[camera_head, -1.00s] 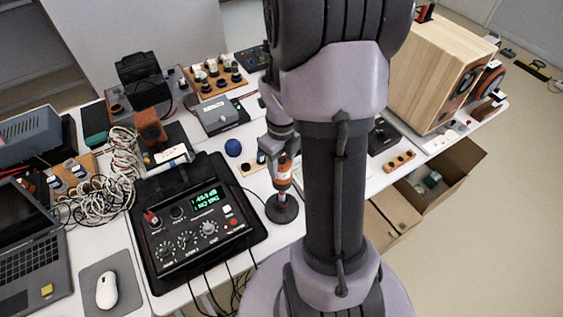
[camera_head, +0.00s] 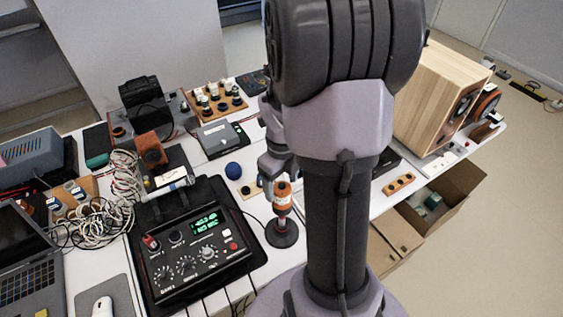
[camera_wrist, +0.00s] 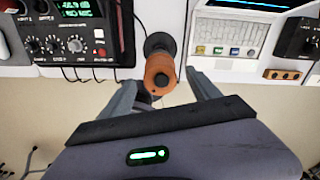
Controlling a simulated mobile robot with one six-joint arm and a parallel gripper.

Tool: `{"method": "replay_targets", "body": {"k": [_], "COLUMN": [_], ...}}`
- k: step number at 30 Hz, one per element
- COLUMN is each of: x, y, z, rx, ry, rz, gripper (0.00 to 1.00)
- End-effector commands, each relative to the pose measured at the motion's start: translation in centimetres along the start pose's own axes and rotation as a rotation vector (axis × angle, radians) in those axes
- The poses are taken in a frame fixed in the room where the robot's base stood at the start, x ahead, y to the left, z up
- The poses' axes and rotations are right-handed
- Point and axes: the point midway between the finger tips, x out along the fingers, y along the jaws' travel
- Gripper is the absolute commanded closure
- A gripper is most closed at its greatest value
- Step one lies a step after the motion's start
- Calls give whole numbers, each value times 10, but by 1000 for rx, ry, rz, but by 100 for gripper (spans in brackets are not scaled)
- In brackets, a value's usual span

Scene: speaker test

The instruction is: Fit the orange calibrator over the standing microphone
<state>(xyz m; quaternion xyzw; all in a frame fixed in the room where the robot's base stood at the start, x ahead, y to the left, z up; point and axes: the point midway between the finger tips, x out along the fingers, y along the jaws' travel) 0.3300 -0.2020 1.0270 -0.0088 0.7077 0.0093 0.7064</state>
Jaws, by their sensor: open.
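The orange calibrator (camera_head: 282,196) sits upright on top of the standing microphone, above its round dark base (camera_head: 282,234). In the wrist view the calibrator (camera_wrist: 160,72) is at upper centre, with the dark base (camera_wrist: 160,43) just beyond it. The microphone itself is mostly hidden inside or under the calibrator; how far it is seated cannot be told. My gripper (camera_wrist: 166,92) is open, its two fingers spread on either side of the calibrator's near end, with visible gaps and nothing held. In the head view my arm partly hides the gripper.
A black meter with a green display (camera_head: 205,250) stands left of the stand. Tangled cables (camera_head: 118,190) and a laptop (camera_head: 30,265) are farther left. A wooden speaker (camera_head: 430,105) and an open carton (camera_head: 450,195) are at right.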

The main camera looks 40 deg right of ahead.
Motion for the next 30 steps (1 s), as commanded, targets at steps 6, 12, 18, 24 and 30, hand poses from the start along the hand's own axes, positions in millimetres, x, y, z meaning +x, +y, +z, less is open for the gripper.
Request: {"method": "replay_targets", "body": {"k": [6, 12, 18, 24, 30], "x": [-77, -130, -151, -151, -146], "y": [-1, 0, 0, 17, 136], "z": [1, 1, 0, 3, -9], "rx": [0, 0, -1, -154, -1307], "ry": [-6, -4, -2, -34, -234], "rz": [-4, -3, -1, -12, -178], "gripper": [29, 29, 29, 29, 29]}}
